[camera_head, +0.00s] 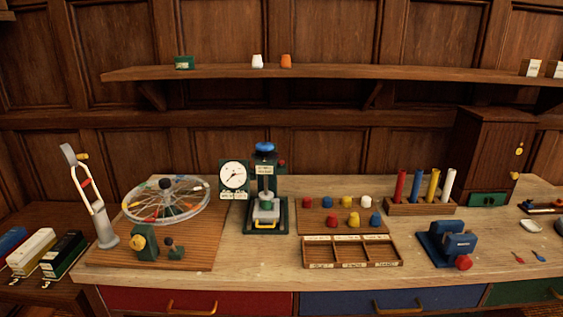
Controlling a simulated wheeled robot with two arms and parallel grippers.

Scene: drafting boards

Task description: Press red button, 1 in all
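No part is plainly marked as the red button. Red round parts show in several places. One small red knob (282,162) is on the right side of the dark green press (265,190) with a blue top. A larger red knob (463,262) is at the front of the blue clamp-like device (447,240) on the right. A red piece (310,203) stands at the back left of the brown peg board (343,221), among yellow, white and blue pieces. I cannot tell which of them is the button. Neither gripper is in view.
The wooden bench (240,277) has free room before the press. A spoked wheel (166,200) and jointed stand (105,225) are left. A compartment tray (351,251), coloured rods in a rack (420,209) and a cabinet (492,150) are right. A shelf (220,72) runs behind.

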